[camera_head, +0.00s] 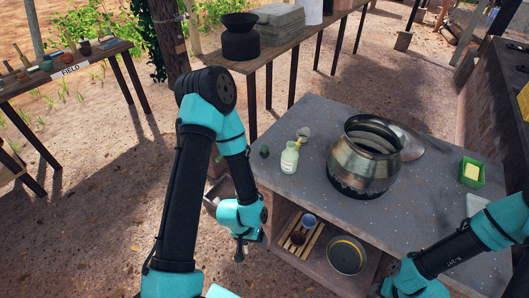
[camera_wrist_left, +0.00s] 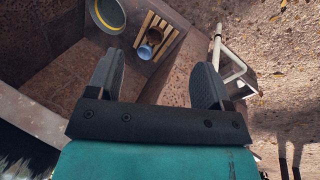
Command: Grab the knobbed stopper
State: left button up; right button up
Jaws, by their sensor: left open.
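A small dark green piece (camera_head: 264,151) stands on the grey tabletop, left of a pale green bottle (camera_head: 290,157). It may be the knobbed stopper, but it is too small to be sure. My left gripper (camera_head: 239,250) hangs in front of the table's left side, below the tabletop and apart from these things. In the left wrist view the same gripper (camera_wrist_left: 156,78) is open, with nothing between its fingers. My right arm comes in at the lower right, and its gripper is too cut off to judge.
A large metal pot (camera_head: 363,165) stands mid-table with a lid (camera_head: 409,142) behind it. A green tray with a yellow block (camera_head: 472,172) is at right. The shelf below holds a round pan (camera_head: 346,255), a blue cup (camera_head: 309,220) and a wooden rack (camera_wrist_left: 165,43).

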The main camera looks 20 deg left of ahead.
pick_arm(q)
jog(key=shift+c, duration=0.8)
jog(key=shift+w, duration=0.1)
jog(key=w+r+m, duration=0.4)
jog(key=w+r, duration=1)
jog(key=w, duration=0.5)
jog(key=w+a+r+m+y, duration=0.2)
jog(key=w+a+r+m, duration=0.2)
jog(key=r, duration=0.4)
jog(key=w+a+r+m+y, duration=0.1)
jog(key=w+a+r+m, duration=0.3)
jog(key=w+a+r, duration=0.3)
notch_tip(320, 180, up, 2)
jog(key=shift+w+r+m+g+y, duration=0.2)
jog(key=shift+w+m+g+y, duration=0.2)
jog(key=shift+w, duration=0.3)
jog(key=shift+d+f, duration=0.1)
jog(key=shift+f, duration=0.05)
